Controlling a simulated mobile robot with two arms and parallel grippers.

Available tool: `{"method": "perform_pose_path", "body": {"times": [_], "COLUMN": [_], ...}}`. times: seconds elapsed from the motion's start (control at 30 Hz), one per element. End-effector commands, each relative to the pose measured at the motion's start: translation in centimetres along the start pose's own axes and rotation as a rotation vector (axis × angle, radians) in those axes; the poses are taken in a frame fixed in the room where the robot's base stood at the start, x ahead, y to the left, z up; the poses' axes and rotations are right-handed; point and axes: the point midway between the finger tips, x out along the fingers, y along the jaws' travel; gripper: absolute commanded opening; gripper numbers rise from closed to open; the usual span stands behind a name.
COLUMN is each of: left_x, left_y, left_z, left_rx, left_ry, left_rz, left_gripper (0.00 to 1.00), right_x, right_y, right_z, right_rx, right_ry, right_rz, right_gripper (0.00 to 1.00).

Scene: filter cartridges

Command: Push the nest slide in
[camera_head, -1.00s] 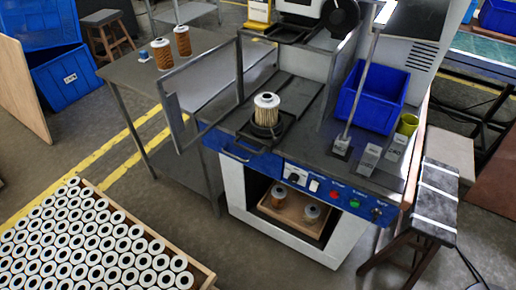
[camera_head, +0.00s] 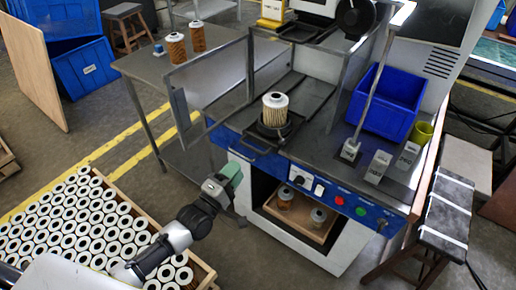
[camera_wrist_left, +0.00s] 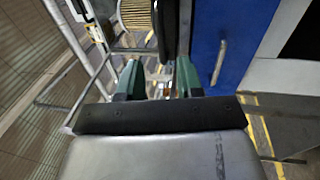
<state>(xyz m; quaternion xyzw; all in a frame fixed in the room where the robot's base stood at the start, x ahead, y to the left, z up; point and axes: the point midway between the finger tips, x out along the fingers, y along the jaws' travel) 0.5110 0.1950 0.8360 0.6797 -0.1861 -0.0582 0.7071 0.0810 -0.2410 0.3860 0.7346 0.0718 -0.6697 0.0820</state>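The nest slide (camera_head: 291,131) is a dark tray at the front of the bench, with rails running back behind it. A white-topped, pleated filter cartridge (camera_head: 275,108) stands upright in it. My left gripper (camera_head: 234,172) is in front of the blue front panel, lower and to the left of the slide, apart from it. In the left wrist view its two green fingers (camera_wrist_left: 159,80) are spread with nothing held between them. The pleated cartridge (camera_wrist_left: 136,14) and a dark part, perhaps of the slide, show beyond the fingers. My right gripper is not in view.
An open clear guard door (camera_head: 212,85) stands left of the slide. The blue control panel (camera_head: 315,184) has knobs and buttons. A blue bin (camera_head: 388,105) sits on the bench at right. A crate of white-topped cartridges (camera_head: 130,196) lies at lower left.

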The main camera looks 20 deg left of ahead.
Motion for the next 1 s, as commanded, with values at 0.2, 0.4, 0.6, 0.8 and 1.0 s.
{"method": "perform_pose_path", "body": {"times": [0.2,0.4,0.6,0.8,1.0], "left_x": [4.5,7.6,9.0,9.1,9.0], "left_y": [0.2,0.0,0.0,-0.1,-0.1], "left_z": [0.0,0.0,0.0,0.0,0.0], "left_rx": [0.002,0.002,0.003,0.003,0.004], "left_ry": [0.0,0.0,0.0,0.0,0.0], "left_rz": [0.002,-0.001,-0.002,-0.003,-0.003], "left_gripper": [0.36,0.36,0.36,0.36,0.18], "right_x": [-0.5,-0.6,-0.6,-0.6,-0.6], "right_y": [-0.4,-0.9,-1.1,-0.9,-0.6], "right_z": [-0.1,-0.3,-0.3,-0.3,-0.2], "right_rx": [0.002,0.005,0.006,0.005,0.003], "right_ry": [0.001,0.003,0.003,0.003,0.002], "right_rz": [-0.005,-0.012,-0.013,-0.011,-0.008], "right_gripper": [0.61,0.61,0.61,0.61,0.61]}}
